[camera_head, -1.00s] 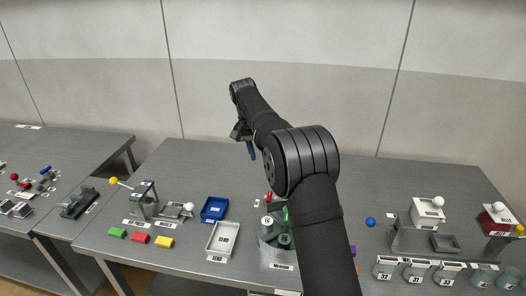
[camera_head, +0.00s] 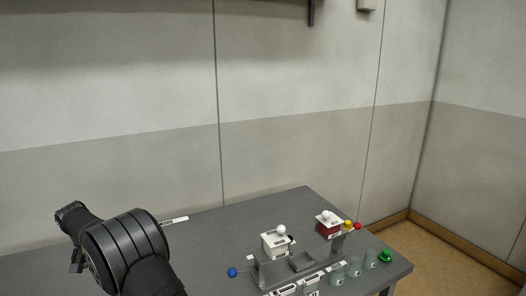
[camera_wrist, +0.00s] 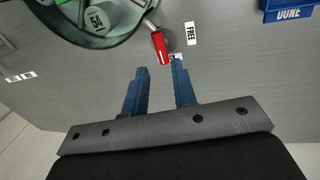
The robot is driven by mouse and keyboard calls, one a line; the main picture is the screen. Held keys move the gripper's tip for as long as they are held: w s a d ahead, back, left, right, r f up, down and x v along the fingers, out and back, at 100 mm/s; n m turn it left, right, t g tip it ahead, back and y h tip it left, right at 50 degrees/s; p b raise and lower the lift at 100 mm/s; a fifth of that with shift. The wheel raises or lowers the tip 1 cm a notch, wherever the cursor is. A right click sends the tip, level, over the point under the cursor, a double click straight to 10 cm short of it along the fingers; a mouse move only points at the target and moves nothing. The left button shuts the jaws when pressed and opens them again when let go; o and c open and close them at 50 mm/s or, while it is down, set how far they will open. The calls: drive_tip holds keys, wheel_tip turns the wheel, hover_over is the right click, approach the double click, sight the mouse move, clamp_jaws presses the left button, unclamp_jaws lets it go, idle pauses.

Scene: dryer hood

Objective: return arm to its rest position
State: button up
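My arm (camera_head: 125,255) shows at the lower left of the head view, bent over the grey table. In the wrist view my gripper (camera_wrist: 159,66) has its two blue fingers apart with nothing held between them. Below it is the grey table top. A red-handled piece (camera_wrist: 160,46) lies just beyond the fingertips in that view, beside a round bin (camera_wrist: 140,38). I cannot tell the height of the fingers above the table.
A blue tray marked DONE (camera_wrist: 290,14) is at the wrist view's top right. In the head view, a white box (camera_head: 275,244), a red box with a white top (camera_head: 328,228), a blue ball (camera_head: 232,272) and several jars stand toward the table's right end. The table's middle is clear.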

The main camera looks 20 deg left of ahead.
drive_tip(key=f, duration=0.4)
drive_tip(key=w+d+f, duration=0.1)
drive_tip(key=f, duration=0.2)
wheel_tip(320, 180, up, 17)
drive_tip(key=s+a, duration=0.3)
drive_tip(key=w+d+f, duration=0.1)
drive_tip(key=f, duration=0.4)
drive_tip(key=w+d+f, duration=0.1)
drive_tip(key=f, duration=0.5)
drive_tip(key=d+f, duration=0.1)
drive_tip(key=f, duration=0.4)
drive_tip(key=shift+w+f, duration=0.3)
drive_tip(key=shift+w, duration=0.1)
drive_tip(key=shift+w+f, duration=0.1)
drive_tip(key=shift+f, duration=0.2)
drive_tip(key=n, duration=0.4)
drive_tip(key=shift+d+n+y, duration=0.15)
drive_tip(key=shift+n+y, duration=0.25)
drive_tip(key=shift+o, duration=0.3)
